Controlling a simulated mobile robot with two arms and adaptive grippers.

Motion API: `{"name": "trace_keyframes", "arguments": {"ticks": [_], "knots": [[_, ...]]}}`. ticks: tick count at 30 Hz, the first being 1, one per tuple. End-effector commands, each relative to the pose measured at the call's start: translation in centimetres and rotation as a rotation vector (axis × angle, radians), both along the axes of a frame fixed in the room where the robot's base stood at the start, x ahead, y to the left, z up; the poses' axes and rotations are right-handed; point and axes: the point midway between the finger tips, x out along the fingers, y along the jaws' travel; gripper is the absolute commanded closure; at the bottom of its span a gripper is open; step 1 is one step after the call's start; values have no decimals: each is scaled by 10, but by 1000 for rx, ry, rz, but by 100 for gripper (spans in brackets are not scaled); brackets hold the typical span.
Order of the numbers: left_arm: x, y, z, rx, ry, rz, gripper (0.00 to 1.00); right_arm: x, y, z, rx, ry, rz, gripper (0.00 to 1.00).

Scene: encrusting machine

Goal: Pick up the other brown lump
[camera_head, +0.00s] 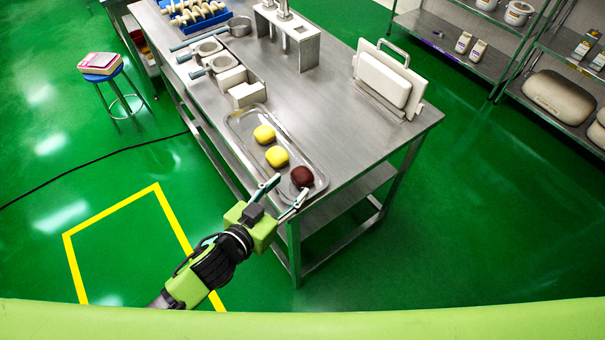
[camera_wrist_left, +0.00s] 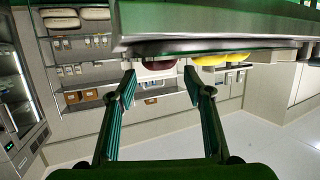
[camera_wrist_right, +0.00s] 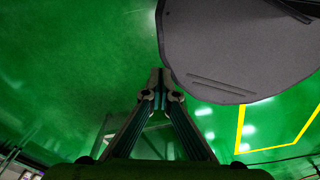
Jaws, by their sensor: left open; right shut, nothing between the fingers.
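One dark brown lump (camera_head: 302,177) sits at the near end of a metal tray (camera_head: 316,157) on the steel table. It is the only brown lump I see. My left gripper (camera_head: 290,190) is open and empty at the tray's near end, its fingertips close to the brown lump. In the left wrist view the open fingers (camera_wrist_left: 160,80) point toward the tray's edge, with the brown lump (camera_wrist_left: 160,65) partly hidden behind it. I cannot tell whether a fingertip touches the tray. My right gripper (camera_wrist_right: 160,82) is shut and empty, away from the table, and outside the head view.
Two yellow lumps (camera_head: 264,134) (camera_head: 277,157) lie behind the brown one in the tray. The steel table (camera_head: 340,125) also holds white blocks (camera_head: 247,94), a white slab on a stand (camera_head: 382,80) and a blue tray (camera_head: 205,22). The table's right-hand middle is clear.

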Motion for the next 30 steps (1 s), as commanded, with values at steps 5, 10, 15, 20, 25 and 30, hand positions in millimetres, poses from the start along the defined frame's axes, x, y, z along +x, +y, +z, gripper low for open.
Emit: {"name": "trace_keyframes", "arguments": {"ticks": [5,10,15,20,25,30], "knots": [[16,-10,-6,1,1,1,53,-2,-9,3,-11,4,-3,100],[23,-14,-8,1,1,1,53,-3,-10,6,-11,6,-3,100],[39,-26,-13,1,1,1,53,-5,-9,15,-11,8,-3,100],[54,-34,-20,1,1,2,53,-6,-8,17,-9,9,-3,100],[60,-38,-23,2,1,1,53,-6,-3,18,-4,9,-2,100],[60,-38,-24,1,2,1,53,-6,1,18,1,9,-2,100]]}}
